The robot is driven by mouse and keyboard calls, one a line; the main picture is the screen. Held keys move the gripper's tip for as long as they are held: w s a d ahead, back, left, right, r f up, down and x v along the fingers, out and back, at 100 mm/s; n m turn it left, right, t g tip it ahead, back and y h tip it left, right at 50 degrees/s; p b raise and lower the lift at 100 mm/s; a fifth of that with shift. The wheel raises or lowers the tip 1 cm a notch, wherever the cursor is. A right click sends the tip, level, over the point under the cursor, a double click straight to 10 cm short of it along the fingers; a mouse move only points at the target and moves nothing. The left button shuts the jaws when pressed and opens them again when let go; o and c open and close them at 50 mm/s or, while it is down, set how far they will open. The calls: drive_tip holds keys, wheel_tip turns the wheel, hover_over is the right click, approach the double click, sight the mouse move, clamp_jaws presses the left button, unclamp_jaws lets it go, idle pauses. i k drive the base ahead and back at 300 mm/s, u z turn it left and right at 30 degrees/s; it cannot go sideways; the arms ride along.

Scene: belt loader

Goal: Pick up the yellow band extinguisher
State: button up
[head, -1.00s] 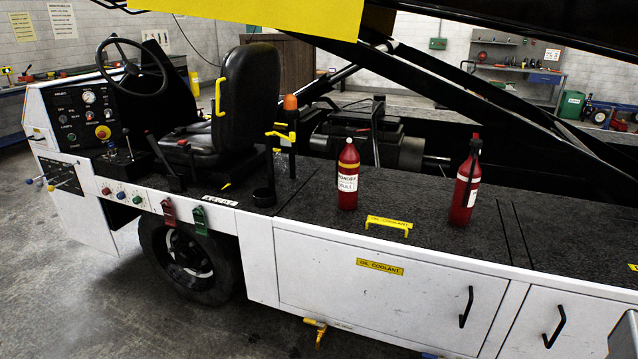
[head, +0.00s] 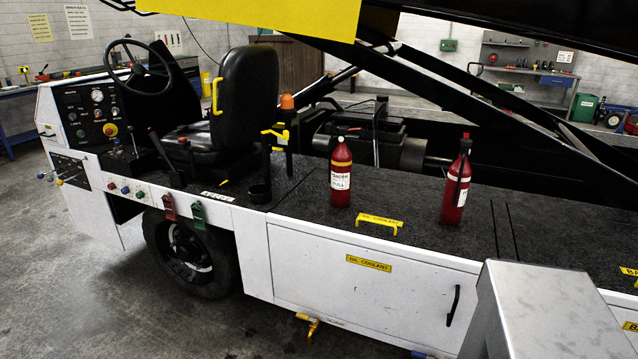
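Two red extinguishers stand upright on the black deck of the white loader. The left extinguisher (head: 341,173) has a thin yellow band below its neck and a white label. The right extinguisher (head: 455,188) has a white label and a black top with a hose or handle; I see no yellow band on it. They stand apart with bare deck between them. My gripper is not in view. A grey block, apparently part of my arm, fills the lower right and hides some of the loader's side.
A yellow handle (head: 379,222) stands on the deck edge in front of the extinguishers. A black seat (head: 246,95) and an orange beacon (head: 287,102) are to the left. Black sloping beams (head: 480,85) run above and behind the deck. The floor at the lower left is clear.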

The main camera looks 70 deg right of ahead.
sight(340, 174)
drive_tip(key=z, duration=0.6)
drive_tip(key=k, duration=0.15)
drive_tip(key=u, duration=1.9)
drive_tip(key=k, duration=2)
drive_tip(key=z, duration=1.05)
